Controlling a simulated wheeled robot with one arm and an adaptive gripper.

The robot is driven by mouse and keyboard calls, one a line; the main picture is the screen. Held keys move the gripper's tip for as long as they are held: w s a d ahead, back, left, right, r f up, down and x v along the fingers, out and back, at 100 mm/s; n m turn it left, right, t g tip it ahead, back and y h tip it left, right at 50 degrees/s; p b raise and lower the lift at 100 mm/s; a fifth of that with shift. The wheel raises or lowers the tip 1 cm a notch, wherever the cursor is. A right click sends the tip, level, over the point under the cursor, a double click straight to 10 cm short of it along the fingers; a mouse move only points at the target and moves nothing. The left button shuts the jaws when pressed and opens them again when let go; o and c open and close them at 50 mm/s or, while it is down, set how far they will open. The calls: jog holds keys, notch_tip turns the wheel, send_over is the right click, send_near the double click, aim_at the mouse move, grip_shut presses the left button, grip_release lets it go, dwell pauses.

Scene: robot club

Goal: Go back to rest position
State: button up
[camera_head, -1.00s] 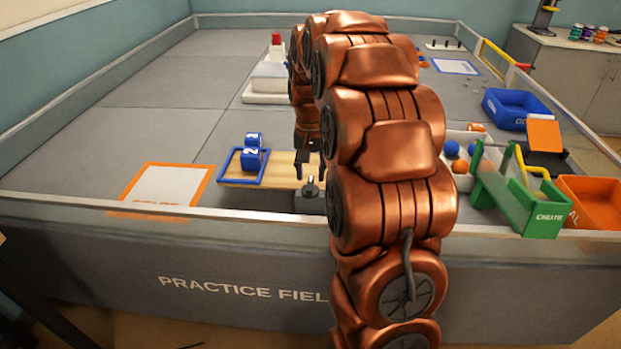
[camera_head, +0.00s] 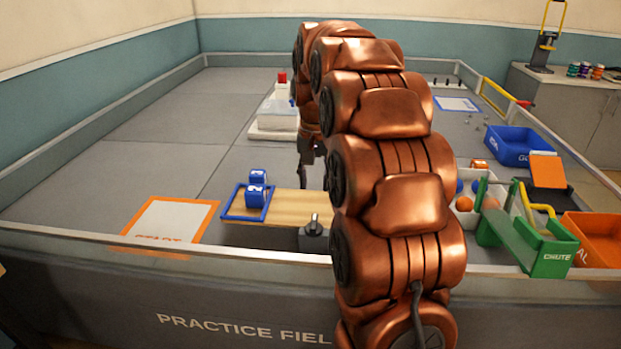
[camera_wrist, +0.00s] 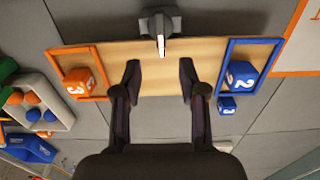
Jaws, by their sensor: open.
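My gripper (camera_wrist: 160,80) is open and empty above the wooden board, its two dark fingers apart in the wrist view. In the head view its dark end (camera_head: 305,155) shows left of my copper arm, partly hidden by it. The wooden board (camera_head: 290,208) has a blue frame (camera_head: 228,205) at one end, with a blue cube marked 2 (camera_head: 256,195) in it. In the wrist view an orange frame (camera_wrist: 100,58) at the other end holds an orange cube marked 3 (camera_wrist: 79,82); my arm hides that end in the head view.
A second blue cube (camera_wrist: 228,104) is just beyond the blue frame. A grey block with a lever (camera_head: 313,238) stands at the board's near edge. A white ball tray (camera_wrist: 52,112), green chute (camera_head: 540,245) and orange bin (camera_head: 592,238) lie right in the head view.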

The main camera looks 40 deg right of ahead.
jog(key=s+a+f+n+g, duration=0.1)
jog(key=s+a+f+n, duration=0.2)
jog(key=s+a, duration=0.55)
jog(key=s+a+f+n+g, duration=0.1)
jog(key=s+a+f+n, duration=0.15)
jog(key=s+a, duration=0.6)
jog(key=s+a+f+n+g, duration=0.1)
jog(key=s+a+f+n, duration=0.25)
jog(key=s, duration=0.95)
notch_tip(320, 180, up, 20)
jog(key=t+p, duration=0.1)
jog(key=p, duration=1.8)
jog(key=shift+s+a+m, duration=0.2)
jog(key=shift+a+m, duration=0.1)
jog(key=shift+d, duration=0.1)
